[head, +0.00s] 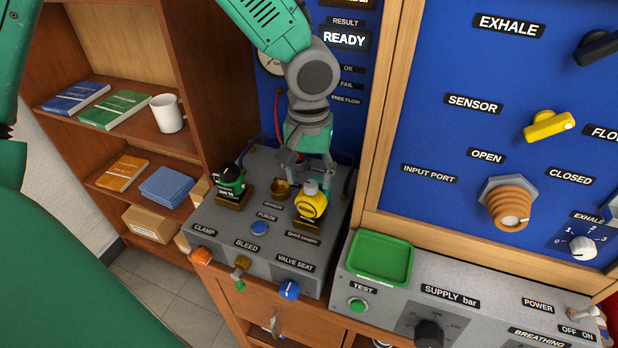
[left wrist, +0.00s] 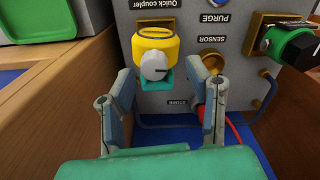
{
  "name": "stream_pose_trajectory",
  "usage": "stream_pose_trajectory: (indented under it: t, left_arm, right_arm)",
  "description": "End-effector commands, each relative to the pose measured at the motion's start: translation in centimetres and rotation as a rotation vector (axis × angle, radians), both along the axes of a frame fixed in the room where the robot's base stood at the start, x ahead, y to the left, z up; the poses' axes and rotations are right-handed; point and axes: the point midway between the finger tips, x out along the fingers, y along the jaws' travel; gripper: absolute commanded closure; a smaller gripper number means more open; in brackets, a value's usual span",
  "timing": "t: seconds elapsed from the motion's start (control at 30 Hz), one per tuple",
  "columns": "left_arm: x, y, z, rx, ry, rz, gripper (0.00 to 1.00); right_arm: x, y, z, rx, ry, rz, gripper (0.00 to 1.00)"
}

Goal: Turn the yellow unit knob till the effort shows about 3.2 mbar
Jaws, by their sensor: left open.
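The yellow unit (head: 311,203) stands on the quick coupler of the grey bench block, with a pale grey knob (head: 310,186) on it. In the left wrist view the yellow unit (left wrist: 155,48) has its light grey knob (left wrist: 154,66) facing the camera, with a teal part just below it. My left gripper (head: 308,174) comes down from above, close to the knob. In the left wrist view its two fingers (left wrist: 158,88) are spread apart, with the knob ahead between them and no visible contact. A READY display (head: 344,40) is lit above. My right gripper is not in view; no effort reading can be read.
A green and black unit (head: 230,182) stands left of the yellow one on the block (head: 215,229). A green tray (head: 381,257) lies to the right. A wooden post (head: 385,110) stands close right of my left arm. Shelves with books and a mug (head: 168,113) are at left.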

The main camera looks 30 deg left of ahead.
Motion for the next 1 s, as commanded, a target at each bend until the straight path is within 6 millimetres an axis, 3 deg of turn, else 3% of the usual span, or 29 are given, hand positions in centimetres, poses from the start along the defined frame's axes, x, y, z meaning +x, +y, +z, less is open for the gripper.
stream_pose_trajectory:
  t: [0.2,0.43,0.47,0.57,0.6,1.0]
  left_arm:
    - [0.0,0.0,-1.4,0.0,0.001,-0.002,0.55]
    - [0.1,0.3,-1.5,-0.004,0.001,-0.001,0.55]
    - [0.0,0.4,-1.5,-0.004,0.001,-0.001,0.59]
    - [0.0,0.4,-1.5,-0.004,0.001,-0.001,0.94]
    - [0.0,0.4,-1.5,-0.004,0.001,-0.001,1.0]
    - [0.1,0.2,-1.4,0.002,0.003,-0.051,1.0]
  right_arm:
    - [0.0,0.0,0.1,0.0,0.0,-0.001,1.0]
    - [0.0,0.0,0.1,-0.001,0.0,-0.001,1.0]
    - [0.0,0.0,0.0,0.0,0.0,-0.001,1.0]
    - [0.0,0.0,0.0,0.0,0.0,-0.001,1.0]
    - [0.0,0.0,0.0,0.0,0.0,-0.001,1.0]
    - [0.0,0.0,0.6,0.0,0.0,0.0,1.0]
